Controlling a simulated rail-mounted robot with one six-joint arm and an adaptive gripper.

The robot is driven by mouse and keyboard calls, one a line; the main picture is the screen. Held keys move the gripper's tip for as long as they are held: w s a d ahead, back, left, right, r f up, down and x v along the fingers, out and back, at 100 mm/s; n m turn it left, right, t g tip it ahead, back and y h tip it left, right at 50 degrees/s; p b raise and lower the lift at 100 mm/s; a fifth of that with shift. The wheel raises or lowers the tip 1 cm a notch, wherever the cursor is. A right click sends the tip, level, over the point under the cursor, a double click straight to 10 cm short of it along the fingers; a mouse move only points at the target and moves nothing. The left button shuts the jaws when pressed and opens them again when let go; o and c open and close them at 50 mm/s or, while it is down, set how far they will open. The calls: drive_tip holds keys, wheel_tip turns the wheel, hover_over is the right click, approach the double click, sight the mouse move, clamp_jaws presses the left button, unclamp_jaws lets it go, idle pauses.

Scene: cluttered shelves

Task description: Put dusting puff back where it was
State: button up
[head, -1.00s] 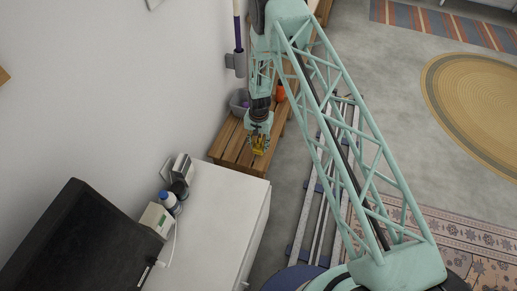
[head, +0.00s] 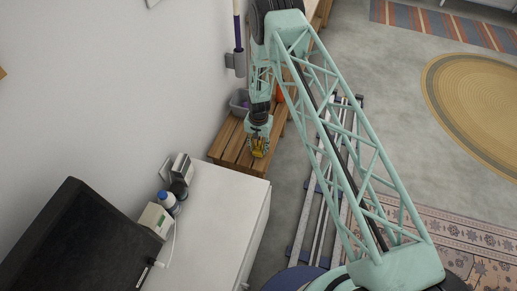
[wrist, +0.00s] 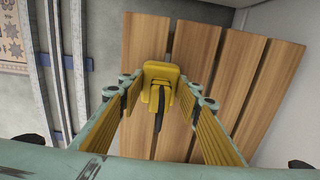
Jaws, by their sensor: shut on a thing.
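My gripper (wrist: 160,92) is shut on a yellow thing with a dark narrow part (wrist: 160,72), which sits between the fingertips. It may be the dusting puff, but its shape does not make this certain. In the head view the gripper (head: 258,148) points down over the near end of a slatted wooden bench (head: 229,151), with the yellow thing partly hidden by it. The wrist view shows the bench slats (wrist: 195,50) behind the held thing. I cannot tell whether the thing touches the slats.
A grey bin (head: 237,102) and an orange object (head: 280,92) stand farther along the bench. A purple-handled stick (head: 238,28) hangs in a wall holder (head: 236,64). A white cabinet (head: 222,205) with bottles and boxes stands near the bench's near end.

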drive_tip(key=shift+f, duration=0.15)
drive_tip(key=o, duration=0.9)
drive_tip(key=shift+r, duration=0.2)
drive_tip(key=shift+r+p, duration=0.9)
drive_tip(key=shift+r, duration=5.05)
